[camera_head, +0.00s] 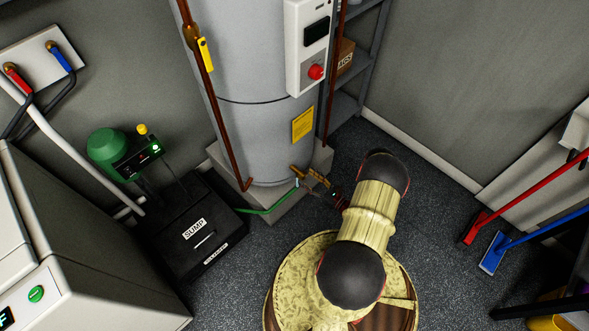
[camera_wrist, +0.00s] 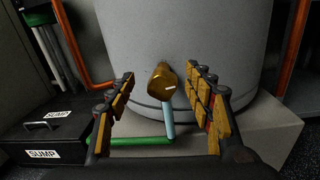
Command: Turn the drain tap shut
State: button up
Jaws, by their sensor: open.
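The drain tap (camera_wrist: 161,82) is a brass fitting low on the front of the grey tank (camera_wrist: 200,40). In the head view the tap (camera_head: 296,171) shows only as a small brass bit beside my gripper. My gripper (camera_wrist: 161,80) is open, its two padded fingers to the left and right of the tap, with a gap on each side. Nothing is held. I cannot tell whether a finger touches the lever.
The tank stands on a pale plinth (camera_head: 288,206). A black sump box (camera_head: 180,240) with a green pump (camera_head: 108,146) is at left. Copper pipes (camera_head: 222,130) run down the tank's sides. A red broom (camera_head: 520,205) and a blue one (camera_head: 535,232) lean at right.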

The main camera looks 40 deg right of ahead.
aim_at(298, 170)
jog(key=shift+s+f+m+h, duration=0.25)
jog(key=shift+f+m+h, duration=0.05)
jog(key=shift+f, duration=0.35)
jog(key=shift+w, duration=0.25)
jog(key=shift+w+a+b, duration=0.15)
jog(key=shift+w+b, duration=0.3)
jog(key=shift+w, duration=1.35)
jog(key=shift+w+a+b, duration=0.15)
jog(key=shift+w+b, duration=0.3)
jog(key=shift+w, duration=1.3)
jog(key=shift+c, duration=0.3)
jog(key=c, duration=1.1)
jog(key=shift+c, duration=0.3)
